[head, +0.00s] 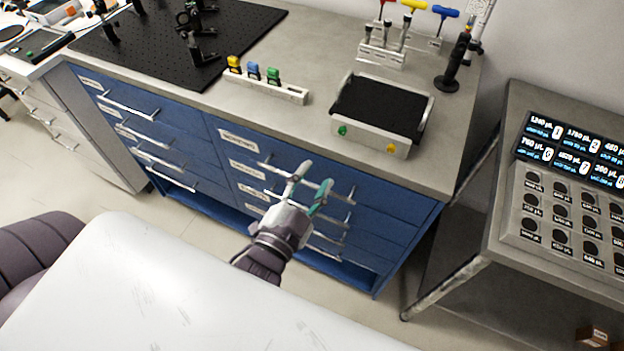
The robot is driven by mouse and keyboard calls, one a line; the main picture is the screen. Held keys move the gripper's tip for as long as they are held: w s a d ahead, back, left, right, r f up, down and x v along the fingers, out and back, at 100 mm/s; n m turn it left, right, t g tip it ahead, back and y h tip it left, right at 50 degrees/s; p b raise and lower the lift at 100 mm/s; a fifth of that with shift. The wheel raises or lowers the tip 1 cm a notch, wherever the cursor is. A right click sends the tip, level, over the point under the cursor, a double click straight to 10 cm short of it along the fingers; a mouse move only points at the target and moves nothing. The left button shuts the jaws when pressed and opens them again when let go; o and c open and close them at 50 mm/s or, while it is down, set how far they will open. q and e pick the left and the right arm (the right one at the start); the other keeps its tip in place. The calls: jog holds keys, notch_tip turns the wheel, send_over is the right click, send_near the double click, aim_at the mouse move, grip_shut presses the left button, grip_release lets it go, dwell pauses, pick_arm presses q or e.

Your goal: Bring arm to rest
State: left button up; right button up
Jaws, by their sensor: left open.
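My left gripper (308,186) is open, with two fingers apart, one pale and one with a teal-green pad. Nothing shows between the fingers. It hangs in front of the blue drawer cabinet (395,232), over the handles of the right-hand drawers in the picture. I cannot tell whether it touches a handle. The drawers look shut. My right gripper is not in view.
The grey worktop (330,60) holds a black perforated board (150,45), a white rack (265,86) with coloured pieces and a black-topped tray (385,105). A display bench (500,225) stands at right. Floor (345,310) shows between.

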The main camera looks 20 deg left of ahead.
pick_arm(q)
jog(key=shift+s, duration=0.1)
dwell(0.5)
jog(key=s+d+f+g, duration=0.1)
jog(key=s+f+g, duration=0.15)
jog(key=f, duration=0.85)
jog(key=s+d+f+n+g+h, duration=0.1)
jog(key=f+g, duration=0.2)
jog(key=f, duration=0.8)
jog(key=s+d+f+g, duration=0.1)
jog(key=s+f+g, duration=0.1)
jog(key=f, duration=0.9)
jog(key=s+a+f+n+g, duration=0.1)
jog(key=s+a+f+g, duration=0.1)
jog(key=s+f, duration=0.45)
jog(key=s+a+f+n+g, duration=0.1)
jog(key=s+f+g, duration=0.25)
jog(key=f, duration=0.55)
jog(key=s+a+f+n+g, duration=0.1)
jog(key=s+a+f+g, duration=0.1)
jog(key=s+a+f, duration=0.2)
jog(key=s+a+f+n+g+y, duration=0.1)
jog(key=s+a+f, duration=0.3)
jog(key=s, duration=0.7)
jog(key=shift+s+g+y, duration=0.25)
jog(key=shift+g+y, duration=0.05)
jog(key=shift+g, duration=0.2)
